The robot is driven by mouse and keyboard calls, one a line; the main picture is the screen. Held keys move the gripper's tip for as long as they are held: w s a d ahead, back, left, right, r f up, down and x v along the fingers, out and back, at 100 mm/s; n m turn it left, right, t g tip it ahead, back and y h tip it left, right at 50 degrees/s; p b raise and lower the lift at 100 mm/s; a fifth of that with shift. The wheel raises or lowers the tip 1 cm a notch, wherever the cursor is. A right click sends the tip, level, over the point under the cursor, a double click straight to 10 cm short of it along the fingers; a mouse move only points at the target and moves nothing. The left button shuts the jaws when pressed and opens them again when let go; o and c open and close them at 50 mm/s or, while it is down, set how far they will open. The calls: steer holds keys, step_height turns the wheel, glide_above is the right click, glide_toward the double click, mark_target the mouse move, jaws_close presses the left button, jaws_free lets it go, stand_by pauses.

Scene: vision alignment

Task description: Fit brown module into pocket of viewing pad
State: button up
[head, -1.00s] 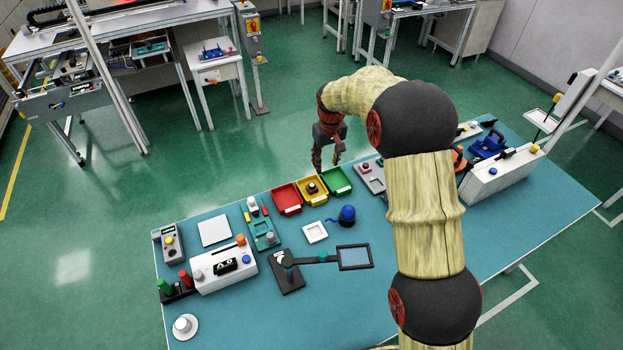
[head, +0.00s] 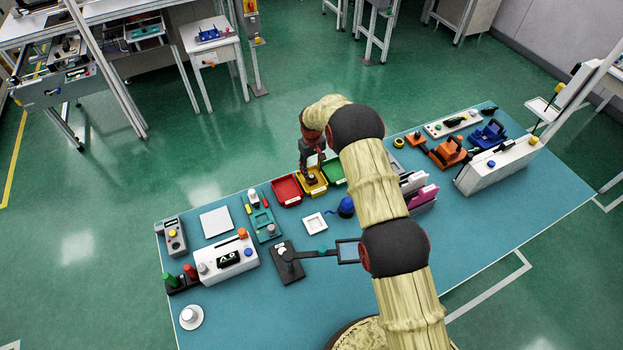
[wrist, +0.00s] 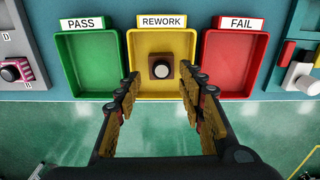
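In the head view my gripper (head: 312,168) hangs over the yellow tray, by the module (head: 311,179). A white square pad with a recessed middle (head: 306,220), which looks like the viewing pad, lies on the blue-green table nearer my body. Its recess looks empty.
A green PASS tray (wrist: 86,90) and a red FAIL tray (wrist: 233,87) flank the yellow one. A blue rounded object (head: 346,207) and a framed lens on a dark arm (head: 318,252) stand near the white pad. A white control box (head: 230,262) is at the left.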

mark_target(311, 176)
steer(key=shift+a+f, duration=0.1)
steer(key=shift+f, duration=2.2)
steer(key=shift+s, duration=0.1)
steer(key=c, duration=0.8)
steer(key=shift+c, duration=0.6)
